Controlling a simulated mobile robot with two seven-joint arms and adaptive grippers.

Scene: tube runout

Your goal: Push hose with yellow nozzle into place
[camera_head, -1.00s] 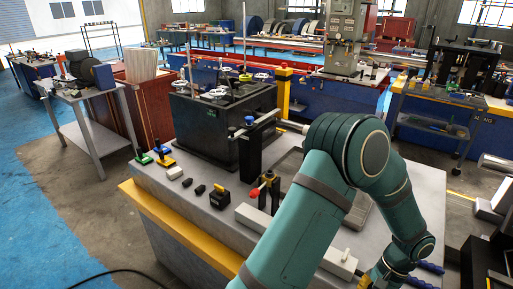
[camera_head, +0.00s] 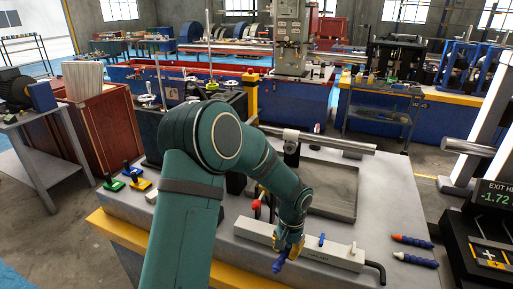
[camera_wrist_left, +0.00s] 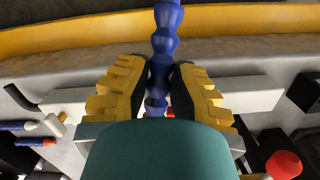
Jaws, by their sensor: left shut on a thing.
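My left gripper (camera_head: 288,247), with yellow and black fingers, is shut on a blue segmented hose (camera_head: 279,264) at the front side of a long pale block (camera_head: 318,252). In the left wrist view the hose (camera_wrist_left: 166,35) runs up from between the fingers (camera_wrist_left: 157,88). Its nozzle is not visible, so I cannot tell its colour. The block (camera_wrist_left: 235,93) also shows there behind the fingers. A small blue piece (camera_head: 322,240) stands up from the block. I cannot tell whether the held hose touches the block. My right gripper is not in view.
Two more blue hoses lie on the bench at right, one with a red-orange nozzle (camera_head: 398,237), one with a white nozzle (camera_head: 398,256). A black bent rod (camera_head: 378,269) is at the block's right end. A red knob (camera_head: 256,205) and a grey tray (camera_head: 335,208) stand nearby.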

